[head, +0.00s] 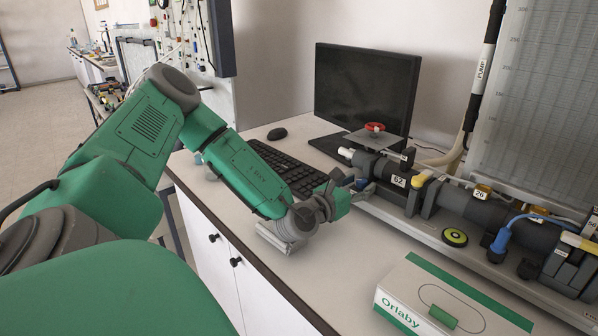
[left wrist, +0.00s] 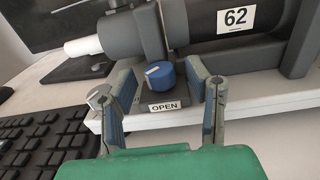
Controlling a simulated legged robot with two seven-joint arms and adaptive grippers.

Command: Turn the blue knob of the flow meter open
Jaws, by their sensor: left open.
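The blue knob (left wrist: 168,74) shows in the left wrist view, on a dark base below the grey pipe labelled 62 (left wrist: 236,18). A pale mark on its top points toward the left. My right gripper is not in view.
A black keyboard (head: 290,170) lies left of the gripper, with a monitor (head: 366,92) behind. A white and green box (head: 450,300) and a round yellow-black item (head: 454,237) are at right. Bare table lies in front.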

